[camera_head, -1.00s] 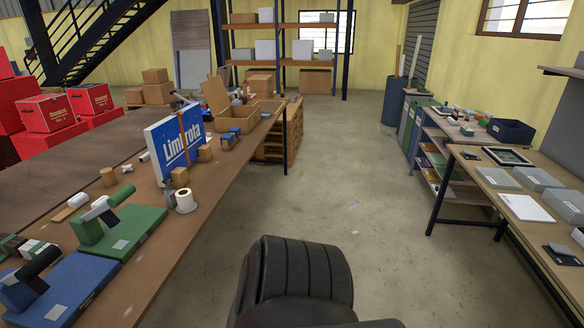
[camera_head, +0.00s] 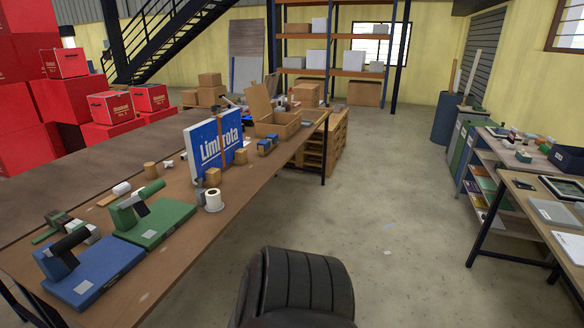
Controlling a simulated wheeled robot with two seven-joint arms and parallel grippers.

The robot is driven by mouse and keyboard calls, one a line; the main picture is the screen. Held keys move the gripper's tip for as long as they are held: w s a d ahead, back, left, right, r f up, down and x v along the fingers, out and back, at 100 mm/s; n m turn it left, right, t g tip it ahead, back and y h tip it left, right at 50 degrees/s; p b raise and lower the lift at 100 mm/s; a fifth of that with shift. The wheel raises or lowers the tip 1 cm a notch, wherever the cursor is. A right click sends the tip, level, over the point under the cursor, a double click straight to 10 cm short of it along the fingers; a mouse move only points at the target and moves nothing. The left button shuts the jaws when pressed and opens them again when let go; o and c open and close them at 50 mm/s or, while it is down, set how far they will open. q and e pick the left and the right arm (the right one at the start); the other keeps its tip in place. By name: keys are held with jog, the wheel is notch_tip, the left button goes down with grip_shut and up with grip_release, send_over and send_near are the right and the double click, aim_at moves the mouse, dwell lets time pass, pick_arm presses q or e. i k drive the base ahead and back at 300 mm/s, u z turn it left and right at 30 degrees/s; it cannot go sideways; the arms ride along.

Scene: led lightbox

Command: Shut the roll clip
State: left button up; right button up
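A white roll (camera_head: 213,200) stands upright on the long wooden bench (camera_head: 232,205) at the left. A small grey piece (camera_head: 198,189) is right beside it, in front of the blue and white "Limbrota" lightbox panel (camera_head: 216,141). It is too small to tell whether this is the roll clip or whether it is open. Neither gripper is in view.
Red boxes (camera_head: 66,64) are stacked at the far left. An open cardboard box (camera_head: 277,124) sits further along the bench. A second table (camera_head: 524,205) and a shelf unit are at the right.

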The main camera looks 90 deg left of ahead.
aim_at(198, 180)
jog(key=u, duration=2.25)
jog(key=i, duration=2.9)
jog(key=u, duration=2.95)
